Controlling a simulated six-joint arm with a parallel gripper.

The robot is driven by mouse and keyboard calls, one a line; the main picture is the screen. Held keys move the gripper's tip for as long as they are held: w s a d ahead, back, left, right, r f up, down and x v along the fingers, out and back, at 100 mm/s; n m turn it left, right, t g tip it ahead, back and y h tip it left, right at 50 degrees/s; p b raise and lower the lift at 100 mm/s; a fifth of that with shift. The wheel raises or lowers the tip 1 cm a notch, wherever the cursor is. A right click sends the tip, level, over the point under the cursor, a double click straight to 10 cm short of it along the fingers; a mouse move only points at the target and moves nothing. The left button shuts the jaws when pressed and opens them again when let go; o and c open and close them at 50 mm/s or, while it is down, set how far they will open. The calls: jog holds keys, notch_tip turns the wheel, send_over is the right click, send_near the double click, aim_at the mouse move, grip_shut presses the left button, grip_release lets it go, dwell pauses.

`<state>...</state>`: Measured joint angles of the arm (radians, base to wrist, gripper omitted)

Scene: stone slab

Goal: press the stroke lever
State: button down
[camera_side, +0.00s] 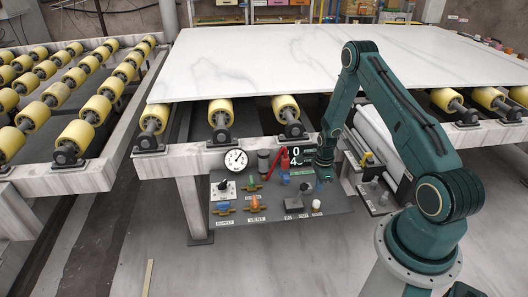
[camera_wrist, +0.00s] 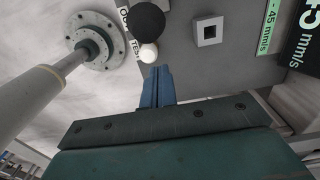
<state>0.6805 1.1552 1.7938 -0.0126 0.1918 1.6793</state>
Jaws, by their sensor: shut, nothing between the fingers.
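A black ball knob (camera_wrist: 146,20), which looks like the stroke lever's end, stands beside a label reading OUT at the top of the wrist view. In the side view the lever (camera_side: 303,188) rises from a grey base on the control panel, left of my gripper (camera_side: 322,183). A white ball knob (camera_wrist: 149,53) by the TEST label sits near the black one; it also shows in the side view (camera_side: 317,204). My gripper's blue fingers (camera_wrist: 158,72) are shut and empty, pointing toward the white knob. I cannot tell the gap in depth; no contact is clear.
The control panel (camera_side: 340,209) also carries a dial gauge (camera_side: 236,160), a red handle (camera_side: 280,160), an orange valve (camera_side: 253,201) and a display (camera_side: 297,156). A marble slab (camera_side: 250,55) lies on yellow rollers behind. A round flange with a rod (camera_wrist: 94,42) shows left in the wrist view.

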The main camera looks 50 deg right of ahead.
aim_at(306, 184)
jog(key=shift+w+a+r, duration=0.3)
jog(key=shift+w+a, duration=0.2)
jog(key=shift+w+a+r, duration=0.3)
jog(key=shift+w+a, duration=0.2)
jog(key=shift+w+a+r, duration=0.1)
jog(key=shift+w, duration=0.05)
jog(key=shift+w+a+r+g+h, duration=0.25)
jog(key=shift+w+a+g+h, duration=0.2)
jog(key=shift+h, duration=0.05)
jog(key=shift+w+a+r+g+h, duration=0.2)
jog(key=shift+w+a+g+h, duration=0.2)
jog(key=shift+a+g+h, duration=0.1)
jog(key=shift+w+a+r+g+h, duration=0.25)
jog(key=shift+w+a+g+h, duration=0.9)
jog(key=shift+w+a, duration=0.1)
jog(key=shift+w+a+f, duration=0.15)
jog(key=shift+w+a, duration=0.8)
jog(key=shift+w, duration=0.05)
jog(key=shift+w+a, duration=0.1)
jog(key=shift+w, duration=0.05)
